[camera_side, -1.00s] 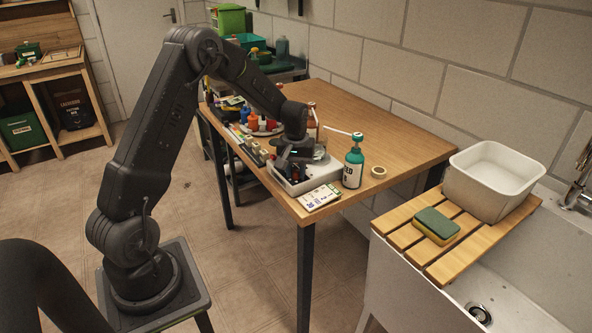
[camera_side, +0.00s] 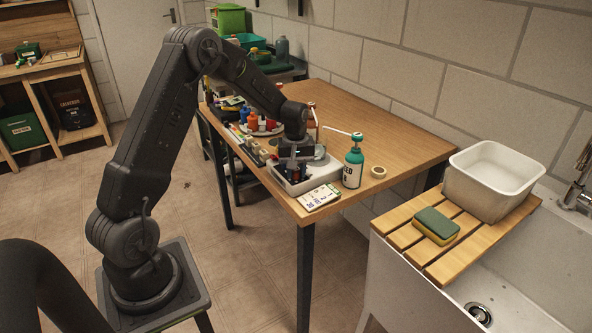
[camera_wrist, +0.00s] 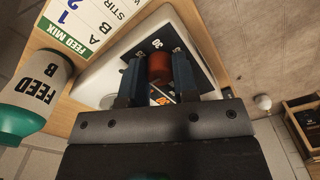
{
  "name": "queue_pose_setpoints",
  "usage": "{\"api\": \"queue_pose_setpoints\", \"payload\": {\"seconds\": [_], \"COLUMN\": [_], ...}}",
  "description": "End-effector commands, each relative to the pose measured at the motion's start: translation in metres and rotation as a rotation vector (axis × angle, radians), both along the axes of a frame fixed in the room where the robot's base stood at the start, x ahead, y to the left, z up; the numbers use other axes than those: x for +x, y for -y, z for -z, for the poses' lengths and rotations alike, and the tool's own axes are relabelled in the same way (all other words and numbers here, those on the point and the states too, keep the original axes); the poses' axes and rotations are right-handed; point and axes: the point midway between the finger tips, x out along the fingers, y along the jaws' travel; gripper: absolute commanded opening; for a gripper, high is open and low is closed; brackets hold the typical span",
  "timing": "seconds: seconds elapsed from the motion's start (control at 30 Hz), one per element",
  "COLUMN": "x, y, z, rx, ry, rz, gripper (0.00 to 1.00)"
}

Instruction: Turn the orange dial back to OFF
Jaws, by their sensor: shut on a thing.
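The orange dial (camera_wrist: 159,68) stands on a dark panel (camera_wrist: 152,45) with white numbers, set in a white housing (camera_wrist: 95,84). The housing also shows in the side view (camera_side: 322,180), near the table's front corner. My gripper (camera_wrist: 159,72) points down at the panel, one blue-grey finger on each side of the dial, and is shut on it. In the side view my gripper (camera_side: 293,174) is over the left part of the housing and hides the dial. The OFF mark and the dial's pointer cannot be made out.
A FEED B bottle (camera_wrist: 36,90) with a green pump (camera_side: 356,136) stands close beside the housing. A FEED MIX card (camera_wrist: 82,22) lies near it, by the table edge (camera_side: 305,222). A tape roll (camera_side: 379,172) is right of the bottle. The table's right part is clear.

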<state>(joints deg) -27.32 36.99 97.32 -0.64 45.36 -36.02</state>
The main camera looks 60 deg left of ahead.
Motion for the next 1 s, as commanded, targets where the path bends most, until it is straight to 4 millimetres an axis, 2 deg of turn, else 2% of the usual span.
{"api": "queue_pose_setpoints", "payload": {"seconds": [0.03, 0.07, 0.3, 0.57, 0.67, 0.77, 1.0], "x": [0.001, 0.001, 0.0, 0.0, 0.001, 0.001, 0.0], "y": [0.0, -0.001, 0.0, 0.0, 0.0, -0.001, -0.001], "z": [-0.002, -0.002, -0.001, -0.001, -0.008, -0.022, -0.076], "rx": [0.0, 0.0, 0.0, 0.0, 0.001, 0.002, 0.003], "ry": [0.004, 0.004, 0.002, 0.001, 0.003, 0.004, 0.006], "rz": [-0.003, -0.003, -0.001, 0.0, 0.0, 0.0, -0.001], "gripper": [0.03, 0.29, 0.52, 0.53, 0.53, 0.53, 0.53]}}
